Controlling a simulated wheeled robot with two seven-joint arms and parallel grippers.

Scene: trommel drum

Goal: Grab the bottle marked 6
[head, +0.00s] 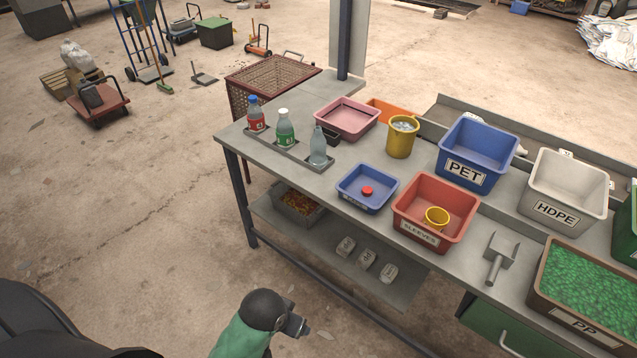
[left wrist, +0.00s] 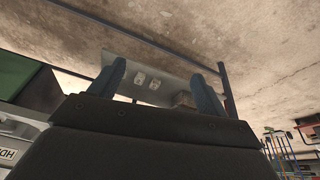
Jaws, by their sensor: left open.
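Three bottles stand upright in a grey holder along the left end of the table. One has a blue cap and red label (head: 256,116), the middle one a white cap and green label (head: 286,130), and the third is clear and bare (head: 318,147). Marks on the labels are too small to read surely. My left gripper (head: 299,326) is low in front of the table, well apart from the bottles. In the left wrist view its two fingers (left wrist: 160,88) are spread with nothing between them. My right gripper is not in view.
The table (head: 262,144) holds a pink tray (head: 347,131), a yellow mug (head: 401,142), a blue tray (head: 352,201) with a red cap, and a red SLEEVES bin (head: 407,226). A lower shelf (head: 330,238) carries several pale blocks.

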